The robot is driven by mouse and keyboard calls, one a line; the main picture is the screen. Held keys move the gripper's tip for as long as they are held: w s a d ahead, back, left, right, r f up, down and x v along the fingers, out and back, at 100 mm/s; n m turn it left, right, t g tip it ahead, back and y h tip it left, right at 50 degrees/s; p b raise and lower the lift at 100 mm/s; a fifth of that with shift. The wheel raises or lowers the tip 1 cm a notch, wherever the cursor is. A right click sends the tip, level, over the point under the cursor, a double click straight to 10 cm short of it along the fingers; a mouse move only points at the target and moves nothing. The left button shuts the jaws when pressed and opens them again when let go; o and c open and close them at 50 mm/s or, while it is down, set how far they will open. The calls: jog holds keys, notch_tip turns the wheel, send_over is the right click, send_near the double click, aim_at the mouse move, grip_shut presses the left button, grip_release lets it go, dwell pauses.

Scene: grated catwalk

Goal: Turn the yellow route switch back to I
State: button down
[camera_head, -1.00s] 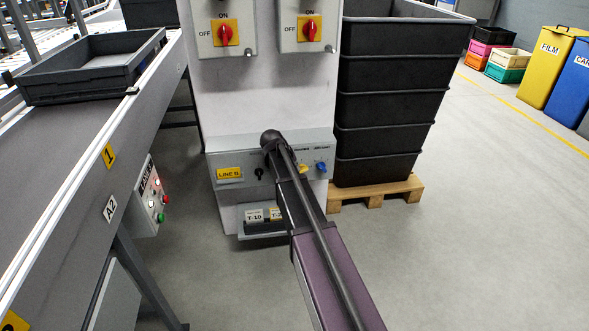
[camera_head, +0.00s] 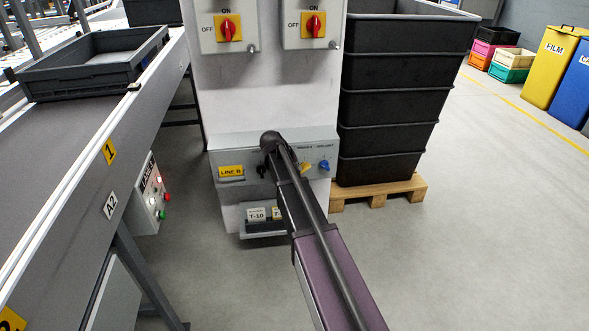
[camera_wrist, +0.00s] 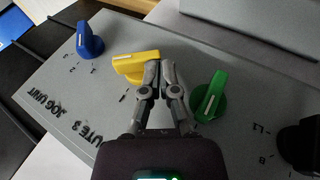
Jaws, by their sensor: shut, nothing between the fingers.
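The yellow route switch (camera_wrist: 135,65) sits on a sloped grey panel between a blue knob (camera_wrist: 90,41) and a green knob (camera_wrist: 209,98) in the wrist view. Its white line lies toward the left end, pointing roughly left in that view. The panel print reads upside down there. My gripper (camera_wrist: 161,66) is shut and empty, its fingertips at the right end of the yellow switch; I cannot tell if they touch. In the head view the yellow switch (camera_head: 305,170) shows just right of my arm, with the blue knob (camera_head: 324,165) beside it. My fingers are hidden there.
A black knob (camera_wrist: 302,146) is at the wrist view's right edge. Two red rotary switches (camera_head: 229,29) are higher on the cabinet. Stacked black crates (camera_head: 390,110) stand on a pallet at right. A conveyor (camera_head: 60,170) runs along the left. The floor at right is clear.

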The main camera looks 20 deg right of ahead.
jog(key=shift+f, duration=0.25)
jog(key=shift+a+f+b, duration=0.1)
jog(key=shift+f+b, duration=0.25)
jog(key=shift+b, duration=0.2)
jog(key=shift+f+b, duration=0.3)
jog(key=shift+r, duration=0.1)
dwell(0.4)
jog(key=shift+s+d+r+p, duration=0.1)
jog(key=shift+d+r+p, duration=0.2)
jog(key=shift+d, duration=0.55)
jog(key=shift+d+r, duration=0.1)
